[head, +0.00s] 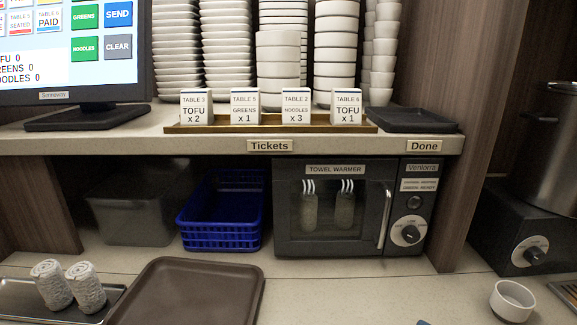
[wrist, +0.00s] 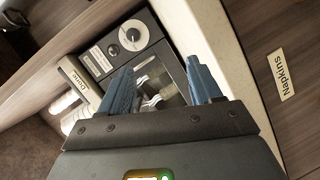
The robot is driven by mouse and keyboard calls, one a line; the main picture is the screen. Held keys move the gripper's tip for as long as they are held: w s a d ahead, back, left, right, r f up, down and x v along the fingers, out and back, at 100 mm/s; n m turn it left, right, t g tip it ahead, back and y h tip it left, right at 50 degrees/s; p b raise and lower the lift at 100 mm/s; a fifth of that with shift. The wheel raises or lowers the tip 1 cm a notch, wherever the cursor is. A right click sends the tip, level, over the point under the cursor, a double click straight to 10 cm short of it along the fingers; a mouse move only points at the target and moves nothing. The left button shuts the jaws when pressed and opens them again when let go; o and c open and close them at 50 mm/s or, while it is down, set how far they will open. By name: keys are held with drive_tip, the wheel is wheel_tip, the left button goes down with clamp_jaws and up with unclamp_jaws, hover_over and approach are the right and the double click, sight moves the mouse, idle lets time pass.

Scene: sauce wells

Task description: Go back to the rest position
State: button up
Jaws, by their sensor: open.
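My gripper (wrist: 163,80) shows in the wrist view with its two blue fingers spread apart and nothing between them. It points toward the towel warmer (wrist: 160,80), which appears tilted behind the fingers. In the head view only a small blue bit shows at the bottom edge, right of centre, perhaps a fingertip; the rest of my arm is out of that view. The towel warmer (head: 335,248) is closed in the head view, with light shapes behind its glass.
Ticket cards stand in a tray (head: 270,128) on the shelf, below stacked dishes. Under it are a blue basket (head: 222,218) and a dark bin (head: 128,215). A brown tray (head: 185,290), rolled towels (head: 68,285) and a white cup (head: 512,300) are on the counter. The counter's middle is clear.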

drive_tip(key=s+d+f+m+y, duration=0.1)
drive_tip(key=s+f+m+y, duration=0.2)
drive_tip(key=s, duration=0.8)
drive_tip(key=s+f+m+y, duration=0.2)
drive_tip(key=s+y, duration=0.1)
drive_tip(key=s, duration=0.9)
drive_tip(key=s+d+r+m+h, duration=0.1)
drive_tip(key=s+d+r+m, duration=0.1)
drive_tip(key=s+r+m, duration=0.3)
drive_tip(key=s, duration=0.3)
drive_tip(key=shift+d, duration=0.3)
